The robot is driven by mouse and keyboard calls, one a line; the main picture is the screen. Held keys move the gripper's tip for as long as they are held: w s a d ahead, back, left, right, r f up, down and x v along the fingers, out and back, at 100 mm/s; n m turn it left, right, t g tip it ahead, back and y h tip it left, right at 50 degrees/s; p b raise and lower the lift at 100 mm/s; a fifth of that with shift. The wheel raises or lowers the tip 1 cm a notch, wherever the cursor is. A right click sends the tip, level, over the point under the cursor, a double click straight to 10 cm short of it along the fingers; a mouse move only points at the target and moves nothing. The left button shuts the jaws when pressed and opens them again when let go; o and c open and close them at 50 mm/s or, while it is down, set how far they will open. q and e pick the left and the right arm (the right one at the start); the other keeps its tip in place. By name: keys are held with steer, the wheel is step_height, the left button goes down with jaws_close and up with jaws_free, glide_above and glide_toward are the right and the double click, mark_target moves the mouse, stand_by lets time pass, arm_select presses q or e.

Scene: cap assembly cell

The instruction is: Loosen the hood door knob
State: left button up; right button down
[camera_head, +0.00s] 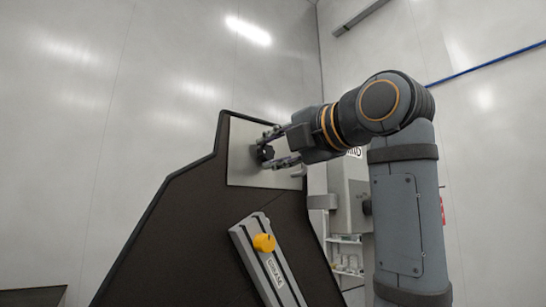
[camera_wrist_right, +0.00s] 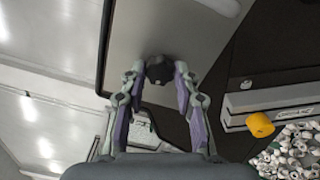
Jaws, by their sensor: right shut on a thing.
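The dark hood door knob (camera_head: 265,154) sits on a light grey door panel (camera_head: 243,135) in the upper part of the black sloped machine housing. My right gripper (camera_head: 268,148) reaches in from the right with one finger on either side of the knob. In the right wrist view, the fingertips (camera_wrist_right: 159,78) are shut on the black lobed knob (camera_wrist_right: 160,67), which stands against the grey panel (camera_wrist_right: 195,35). The fingers partly cover the knob's sides. How far it is turned cannot be told. My left gripper is not in view.
A grey rail (camera_head: 246,246) with a yellow knob (camera_head: 264,242) is on the black housing (camera_head: 180,235) below the door. A grey box unit (camera_head: 346,205) stands behind my right arm. Many small white parts (camera_wrist_right: 290,150) lie at the lower right of the wrist view.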

steer(key=n+b, duration=0.1)
steer(key=n, duration=0.4)
steer(key=shift+f+n, duration=0.15)
steer(key=shift+n, duration=0.15)
steer(key=n, duration=0.5)
steer(key=shift+n+b, duration=0.4)
steer(key=c, duration=1)
jaws_free()
